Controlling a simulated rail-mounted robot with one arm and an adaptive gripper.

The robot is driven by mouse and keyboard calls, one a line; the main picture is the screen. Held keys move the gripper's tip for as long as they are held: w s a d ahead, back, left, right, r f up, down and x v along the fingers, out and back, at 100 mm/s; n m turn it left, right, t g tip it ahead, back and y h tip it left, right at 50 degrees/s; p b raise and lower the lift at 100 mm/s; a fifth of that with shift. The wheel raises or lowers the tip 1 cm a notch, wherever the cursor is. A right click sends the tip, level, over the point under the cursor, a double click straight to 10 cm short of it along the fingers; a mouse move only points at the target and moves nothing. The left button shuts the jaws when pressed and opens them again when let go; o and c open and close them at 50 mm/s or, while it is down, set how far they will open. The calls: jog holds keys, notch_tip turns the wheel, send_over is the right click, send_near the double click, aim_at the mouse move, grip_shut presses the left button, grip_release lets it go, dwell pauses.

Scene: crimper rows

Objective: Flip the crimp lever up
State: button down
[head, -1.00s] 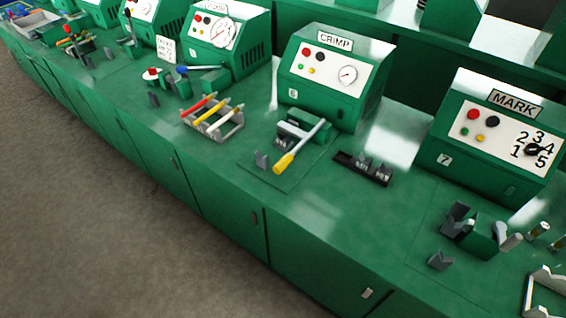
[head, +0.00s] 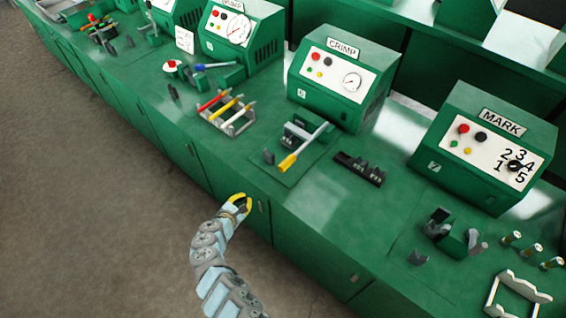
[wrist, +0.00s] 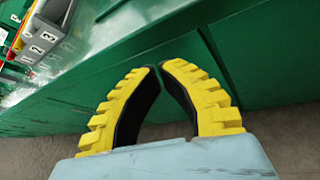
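The crimp lever (head: 310,142) is a pale rod with a yellow handle grip (head: 287,163). It slopes down toward the bench's front edge from a small green and grey crimp fixture (head: 293,132), in front of the green box labelled CRIMP (head: 340,78). My gripper (head: 239,197) has yellow ribbed fingers with dark inner pads. It is low and left of the lever, in front of the cabinet doors, clear of the lever. In the wrist view my gripper (wrist: 161,66) is empty and its fingertips come nearly together. The lever is not visible there.
A grey block (head: 268,157) stands left of the lever handle. A rack with coloured sticks (head: 228,116) is further left, a black holder (head: 360,167) to the right. The MARK box (head: 480,140) and its fixture stand further right. The bench front is clear near the lever.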

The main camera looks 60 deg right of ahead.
aim_at(279, 179)
jog(key=s+d+r+g, duration=0.1)
jog(key=s+r, duration=0.1)
jog(key=s+d+r+g+h+p, duration=0.1)
jog(key=s+r, duration=0.1)
jog(key=r, duration=0.1)
jog(key=s+d+r+g, duration=0.1)
jog(key=s+r, duration=0.1)
jog(key=shift+d+r+m, duration=0.15)
jog(key=shift+d+m, duration=0.15)
jog(key=shift+d, duration=0.05)
jog(key=b+x, duration=0.5)
jog(key=x, duration=0.5)
jog(key=shift+r+b, duration=0.15)
jog(key=shift+b, duration=0.15)
jog(key=shift+d+r+p, duration=0.1)
jog(key=shift+r+p, duration=0.2)
jog(key=shift+r, duration=0.05)
jog(key=shift+s+r+p, duration=0.25)
jog(key=shift+r+p, duration=0.55)
jog(key=shift+r, duration=0.05)
jog(key=shift+s+r+p, duration=0.2)
jog(key=shift+r+p, duration=0.55)
jog(key=shift+r, duration=0.05)
jog(key=shift+r, duration=0.1)
